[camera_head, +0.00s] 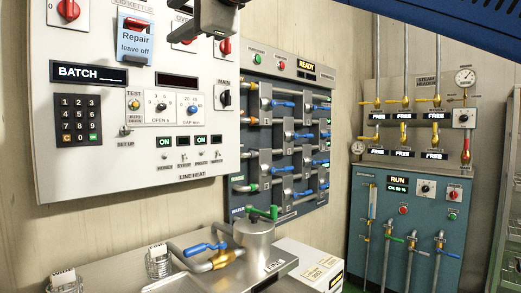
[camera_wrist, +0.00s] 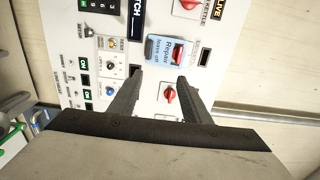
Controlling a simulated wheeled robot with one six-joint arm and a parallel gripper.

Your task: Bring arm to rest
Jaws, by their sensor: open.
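My gripper (camera_wrist: 160,78) is open and empty. In the wrist view its two dark fingers point at the white control panel (camera_wrist: 62,20), with a gap between them. A red rotary switch (camera_wrist: 169,93) and the blue "Repair leave off" tag (camera_wrist: 160,50) show between or just beyond the fingertips. In the head view part of my gripper (camera_head: 208,18) shows at the top edge, in front of the upper right of the panel (camera_head: 120,178). It hides part of the switches there. I cannot tell whether it touches the panel.
Right of the panel is a board of blue-handled valves (camera_head: 285,180). A teal cabinet (camera_head: 385,245) with pipes stands at the right. Open air lies before the panel.

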